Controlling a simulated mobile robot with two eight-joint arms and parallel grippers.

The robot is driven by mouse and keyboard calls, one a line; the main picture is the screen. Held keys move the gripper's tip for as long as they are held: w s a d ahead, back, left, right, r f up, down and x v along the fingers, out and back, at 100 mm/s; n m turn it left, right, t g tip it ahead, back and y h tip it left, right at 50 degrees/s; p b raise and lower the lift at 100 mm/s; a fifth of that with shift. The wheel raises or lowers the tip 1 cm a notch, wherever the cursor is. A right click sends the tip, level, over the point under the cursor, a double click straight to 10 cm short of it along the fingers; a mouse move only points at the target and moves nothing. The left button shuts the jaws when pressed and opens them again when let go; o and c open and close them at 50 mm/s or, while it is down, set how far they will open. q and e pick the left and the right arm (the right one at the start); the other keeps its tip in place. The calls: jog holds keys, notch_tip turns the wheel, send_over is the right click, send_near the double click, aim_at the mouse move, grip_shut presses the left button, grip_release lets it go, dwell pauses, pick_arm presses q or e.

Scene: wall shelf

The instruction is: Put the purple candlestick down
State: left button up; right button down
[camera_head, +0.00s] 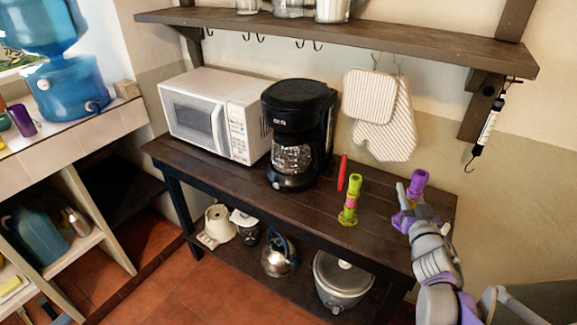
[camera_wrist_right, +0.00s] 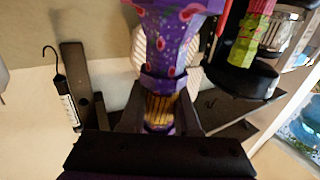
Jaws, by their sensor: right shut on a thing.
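The purple candlestick (camera_head: 418,182) is at the right end of the dark wooden table (camera_head: 250,188). My right gripper (camera_head: 409,208) is shut on it, and gripper and arm hide its lower part in the head view. I cannot tell whether its base touches the table. In the right wrist view the candlestick (camera_wrist_right: 172,45), purple with pink and yellow markings, stands between the fingers of my right gripper (camera_wrist_right: 160,112). My left gripper is in neither view.
Farther left are a black coffee maker (camera_head: 298,108) and a white microwave (camera_head: 212,115). Striped oven mitts (camera_head: 385,115) hang behind. A wall shelf (camera_head: 400,42) overhangs the table.

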jog(key=shift+d+r, duration=0.15)
jog(key=shift+s+f, duration=0.15)
jog(key=shift+f, duration=0.05)
notch_tip(320, 180, down, 10)
jog(key=shift+s+r+b, duration=0.1)
jog(key=shift+r+b, duration=0.15)
jog(key=shift+b, duration=0.45)
jog(key=shift+f, duration=0.2)
jog(key=c, duration=0.6)
grip_release()
jog(key=shift+c, duration=0.2)
jog(key=shift+r, duration=0.1)
